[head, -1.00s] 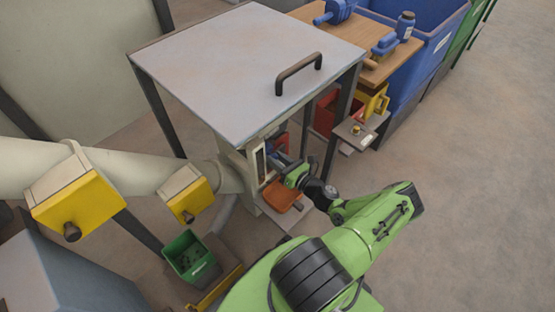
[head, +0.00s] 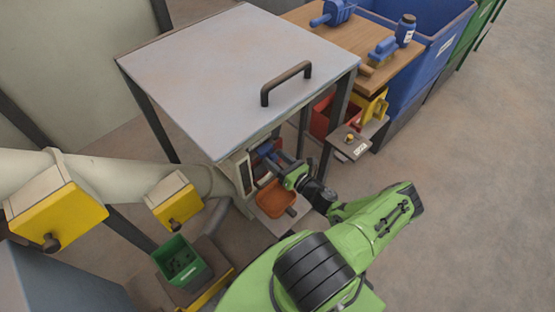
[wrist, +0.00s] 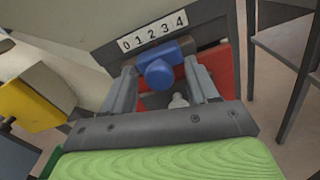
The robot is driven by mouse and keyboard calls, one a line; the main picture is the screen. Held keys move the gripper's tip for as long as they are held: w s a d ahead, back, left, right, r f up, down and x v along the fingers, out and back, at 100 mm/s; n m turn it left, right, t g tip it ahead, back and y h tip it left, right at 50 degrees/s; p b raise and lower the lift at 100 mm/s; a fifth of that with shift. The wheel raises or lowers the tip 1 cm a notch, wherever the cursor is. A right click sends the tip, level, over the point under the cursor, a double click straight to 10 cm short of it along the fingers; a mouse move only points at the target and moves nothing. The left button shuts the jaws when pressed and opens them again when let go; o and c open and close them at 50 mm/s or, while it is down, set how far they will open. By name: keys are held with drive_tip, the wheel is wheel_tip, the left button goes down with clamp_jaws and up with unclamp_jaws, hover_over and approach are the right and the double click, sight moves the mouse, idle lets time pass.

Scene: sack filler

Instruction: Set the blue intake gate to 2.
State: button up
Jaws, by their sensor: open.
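The blue intake gate (wrist: 178,50) shows in the wrist view as a blue block with a round knob (wrist: 159,75) facing me. A white number strip (wrist: 152,31) reading 0 to 4 is just above it. The block lies under the middle of the strip, around 2 to 3; I cannot tell its exact setting. My gripper (wrist: 160,68) is open, with one finger on each side of the knob. Whether the fingers touch it is unclear. In the head view my gripper (head: 280,167) reaches under the grey tabletop at the blue part (head: 264,150), which is partly hidden.
A red surface (wrist: 218,70) lies behind the right finger. An orange scoop-like tray (head: 274,198) sits below my gripper. The grey top (head: 235,70) and its legs are close by. A yellow box (head: 175,200) and green bin (head: 180,262) stand left. Floor at right is clear.

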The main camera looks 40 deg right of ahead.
drive_tip(key=s+p, duration=0.2)
drive_tip(key=s, duration=1.3)
drive_tip(key=shift+s+d, duration=0.2)
drive_tip(key=shift+s, duration=0.15)
drive_tip(key=shift+s, duration=0.1)
